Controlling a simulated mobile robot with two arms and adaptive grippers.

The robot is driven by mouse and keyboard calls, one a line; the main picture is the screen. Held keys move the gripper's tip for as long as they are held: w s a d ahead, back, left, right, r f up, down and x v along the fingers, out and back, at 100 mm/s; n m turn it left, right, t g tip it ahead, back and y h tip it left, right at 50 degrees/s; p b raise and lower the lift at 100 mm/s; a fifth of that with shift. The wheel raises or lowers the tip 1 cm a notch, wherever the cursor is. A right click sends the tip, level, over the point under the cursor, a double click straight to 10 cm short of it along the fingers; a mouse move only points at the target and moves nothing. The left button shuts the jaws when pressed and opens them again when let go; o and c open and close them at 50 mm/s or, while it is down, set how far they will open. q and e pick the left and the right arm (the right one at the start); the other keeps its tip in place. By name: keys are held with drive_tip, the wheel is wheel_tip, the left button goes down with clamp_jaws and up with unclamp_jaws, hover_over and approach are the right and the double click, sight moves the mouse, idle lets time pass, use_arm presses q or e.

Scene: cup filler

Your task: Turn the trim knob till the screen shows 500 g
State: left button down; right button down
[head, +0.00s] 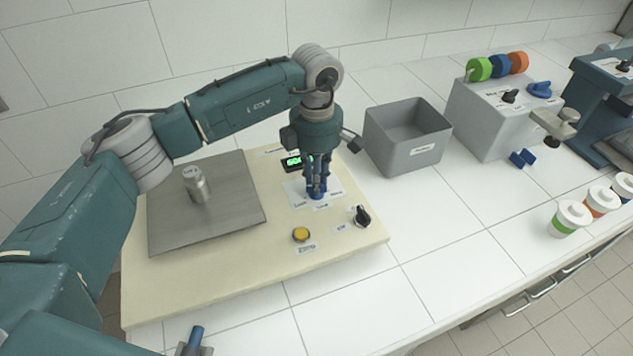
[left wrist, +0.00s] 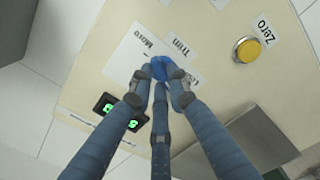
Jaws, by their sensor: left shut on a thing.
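The blue trim knob (left wrist: 158,68) sits on a white label plate on the cream scale panel (head: 348,262). My left gripper (head: 317,192) points down over the panel with its fingers closed around the knob, and it also shows in the left wrist view (left wrist: 160,75). The fingers hide most of the knob. The small black screen (head: 292,162) behind the gripper has green digits, partly hidden by it. In the left wrist view the screen (left wrist: 107,106) is upside down and crossed by a finger, so I cannot read the full value.
On the panel are a yellow Zero button (head: 301,234), a black switch (head: 362,216) and a grey weighing plate (head: 160,242) bearing a metal weight (head: 197,185). A grey bin (head: 408,158) and a filler box (head: 480,125) stand to the right. Lidded cups (head: 568,219) stand at the far right.

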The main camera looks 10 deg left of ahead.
idle(0.5)
use_arm(q)
drive_tip(key=c, duration=1.7)
unclamp_jaws()
drive_tip(key=shift+o, duration=0.2)
wheel_tip(320, 180, up, 12)
drive_tip(key=shift+d, duration=0.1)
